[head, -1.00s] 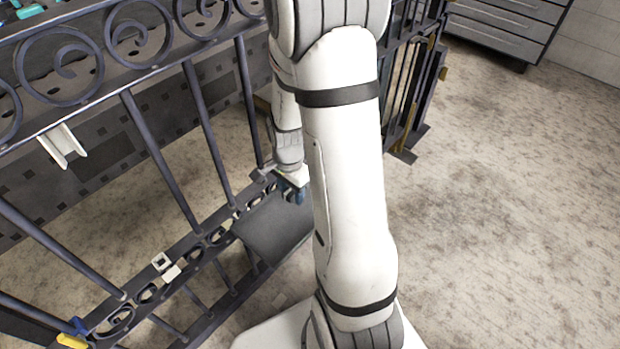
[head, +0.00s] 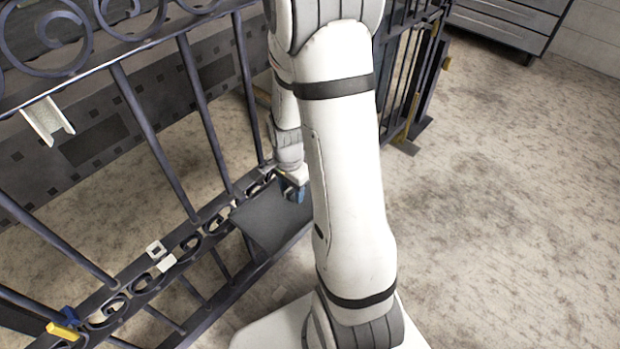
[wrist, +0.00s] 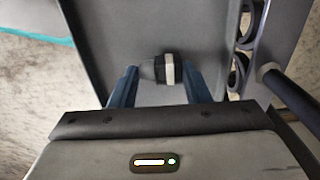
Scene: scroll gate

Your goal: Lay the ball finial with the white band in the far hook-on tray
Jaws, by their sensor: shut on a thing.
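The ball finial with the white band (wrist: 160,69) is small and dark with a pale stripe. In the wrist view it sits between the blue fingers of my gripper (wrist: 160,80), which is shut on it. A flat dark grey tray surface (wrist: 110,35) lies behind it; I cannot tell whether the finial touches it. In the head view my gripper (head: 297,191) is at the far end of the grey tray (head: 268,222), beside the gate's lower rail. My arm hides part of that area, and the finial cannot be made out there.
A dark metal gate (head: 150,145) with upright bars and scrollwork runs along the left. A white bracket (head: 47,121) hangs on it. Small white clips (head: 160,256) and a yellow-and-blue piece (head: 64,327) are on the lower rail. Open floor (head: 500,220) lies to the right.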

